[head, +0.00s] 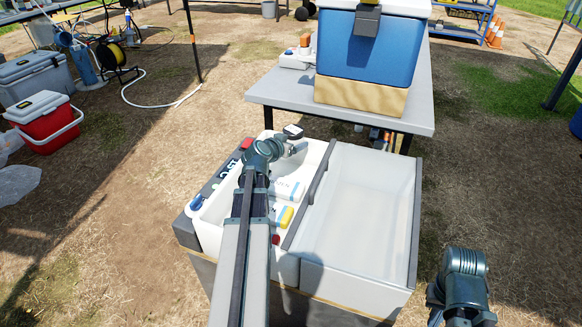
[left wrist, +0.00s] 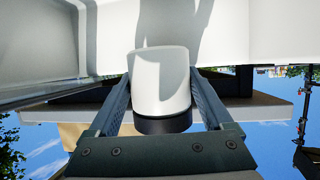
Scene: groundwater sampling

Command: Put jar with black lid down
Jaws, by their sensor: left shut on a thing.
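The jar with the black lid (left wrist: 160,85) has a white body and sits between the fingers of my left gripper (left wrist: 163,98) in the left wrist view. Its lid faces the sky side of that picture, so the jar looks roughly upright. In the head view my left gripper (head: 290,147) is over the far end of the open white box (head: 208,232), and the jar's dark top (head: 293,131) shows there. The jar's base and what lies under it are hidden in the head view. My right arm is at the lower right, with its fingertips not clearly visible.
The box's left part holds white packs, a yellow-capped item (head: 285,217) and red-ended items. Its pale right part (head: 365,205) looks empty. Close behind stands a grey table (head: 420,115) with a blue cooler (head: 365,50). A red cooler (head: 45,120) is on the ground at left.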

